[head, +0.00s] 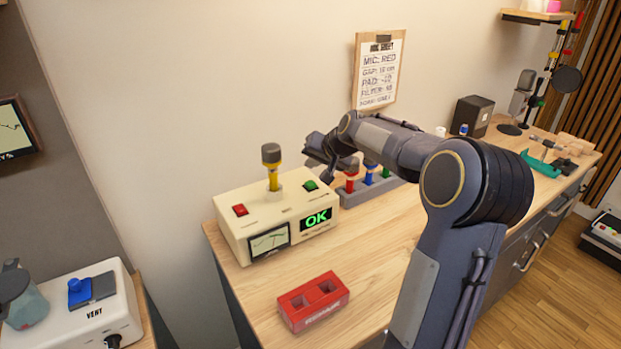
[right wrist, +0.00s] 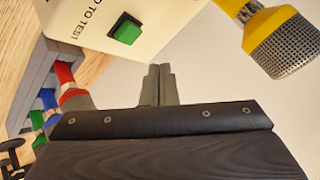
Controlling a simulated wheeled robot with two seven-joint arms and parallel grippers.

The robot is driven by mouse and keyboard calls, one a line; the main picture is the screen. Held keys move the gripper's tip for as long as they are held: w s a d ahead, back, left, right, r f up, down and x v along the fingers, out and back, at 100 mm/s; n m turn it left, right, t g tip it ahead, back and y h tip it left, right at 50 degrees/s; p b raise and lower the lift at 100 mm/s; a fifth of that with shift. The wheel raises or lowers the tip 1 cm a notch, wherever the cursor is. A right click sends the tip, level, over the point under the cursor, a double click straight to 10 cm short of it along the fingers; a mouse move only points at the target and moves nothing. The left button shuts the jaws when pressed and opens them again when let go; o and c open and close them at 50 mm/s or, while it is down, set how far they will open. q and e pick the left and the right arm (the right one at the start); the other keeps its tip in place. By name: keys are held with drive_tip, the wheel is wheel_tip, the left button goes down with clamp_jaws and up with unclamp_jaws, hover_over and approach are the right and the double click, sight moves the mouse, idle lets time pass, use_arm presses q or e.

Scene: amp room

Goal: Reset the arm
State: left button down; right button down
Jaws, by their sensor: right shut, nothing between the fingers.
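My right arm (head: 400,150) reaches in from the lower right over the wooden workbench (head: 250,285). My right gripper (head: 327,172) is beside the right end of the cream test box (head: 240,218), above the grey rack (head: 350,197). In the right wrist view my right gripper (right wrist: 158,78) is shut and empty, its fingers together near the box's green button (right wrist: 127,30). A yellow microphone with a grey mesh head (head: 272,165) stands upright in the box's top socket; it also shows in the right wrist view (right wrist: 280,42). My left gripper is out of view.
Red, blue and green-banded microphones stand in the rack, partly hidden by my arm. A red block with two square holes (head: 314,300) lies at the front. A black speaker (head: 472,115) stands farther back.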

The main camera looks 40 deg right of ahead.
wheel_tip(320, 180, up, 2)
drive_tip(key=shift+p, duration=0.5)
drive_tip(key=s+a+r+n+g+y, duration=0.15)
drive_tip(key=s+a+n, duration=0.25)
drive_tip(key=s+a, duration=1.05)
drive_tip(key=s+a+f+n+g+y, duration=0.1)
drive_tip(key=s+a+f, duration=0.3)
drive_tip(key=s+a, duration=0.2)
drive_tip(key=s+a+f+n+g+y, duration=0.1)
drive_tip(key=s+a+f, duration=0.3)
drive_tip(key=s, duration=0.7)
drive_tip(key=shift+s+a+f+n, duration=0.25)
drive_tip(key=shift+a+n, duration=0.55)
drive_tip(key=shift+a, duration=0.45)
drive_tip(key=shift+d+y, duration=0.1)
drive_tip(key=shift+y, duration=0.15)
